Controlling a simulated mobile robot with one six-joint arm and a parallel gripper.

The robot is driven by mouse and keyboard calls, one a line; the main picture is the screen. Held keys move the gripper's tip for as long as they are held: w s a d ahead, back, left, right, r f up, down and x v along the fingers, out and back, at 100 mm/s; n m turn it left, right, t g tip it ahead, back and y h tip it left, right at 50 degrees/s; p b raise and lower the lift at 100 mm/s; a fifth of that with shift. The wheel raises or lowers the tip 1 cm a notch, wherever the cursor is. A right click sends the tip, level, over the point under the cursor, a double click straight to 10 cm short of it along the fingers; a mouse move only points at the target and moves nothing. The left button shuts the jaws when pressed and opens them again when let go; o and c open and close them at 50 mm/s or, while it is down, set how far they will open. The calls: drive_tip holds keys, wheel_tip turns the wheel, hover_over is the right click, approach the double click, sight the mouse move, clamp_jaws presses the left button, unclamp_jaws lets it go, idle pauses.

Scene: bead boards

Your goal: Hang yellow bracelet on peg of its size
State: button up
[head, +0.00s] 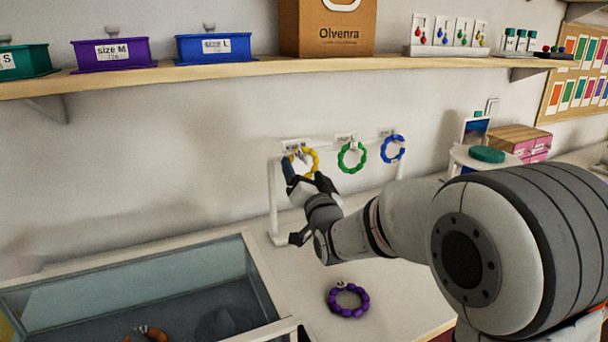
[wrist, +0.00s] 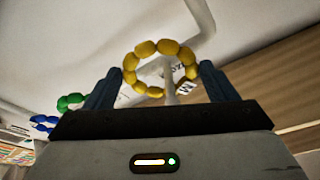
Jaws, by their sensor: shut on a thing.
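The yellow bracelet (head: 312,160), a ring of round beads, is upright at the left end of the white peg stand (head: 273,200). In the wrist view the yellow bracelet (wrist: 130,77) lies between the two blue fingers of my gripper (wrist: 158,82), which is shut on it. A white peg (wrist: 169,80) shows within the ring's outline there; I cannot tell whether it passes through. A label (wrist: 186,84) reading size M is behind. In the head view my gripper (head: 303,178) partly hides the bracelet's lower left. The left peg's label (head: 294,146) is unreadable in the head view.
A green bracelet (head: 341,161) hangs on the middle peg and a blue bracelet (head: 384,154) on the right one. A purple bracelet (head: 333,305) lies on the table. A glass-topped case (head: 258,287) stands front left. A shelf (head: 180,72) with boxes is above.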

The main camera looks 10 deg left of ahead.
drive_tip(key=o, duration=1)
drive_tip(key=shift+o, duration=0.2)
drive_tip(key=s+d+f+g+h+p, duration=0.2)
drive_tip(key=s+d+f+g+h, duration=0.15)
drive_tip(key=s+d, duration=0.55)
drive_tip(key=s+d+f+g+h+p, duration=0.2)
drive_tip(key=s+d+f+g+h, duration=0.15)
drive_tip(key=d, duration=0.85)
drive_tip(key=s+d+g+h+p, duration=0.1)
drive_tip(key=s+d+g, duration=0.3)
drive_tip(key=s, duration=0.5)
drive_tip(key=s+d+f+g+h+p, duration=0.1)
drive_tip(key=s+d+g, duration=0.3)
drive_tip(key=s, duration=0.6)
drive_tip(key=shift+d+f+n+h+p, duration=0.3)
drive_tip(key=shift+d+h+p, duration=0.15)
drive_tip(key=shift+d+h, duration=0.1)
drive_tip(key=shift+s, duration=0.1)
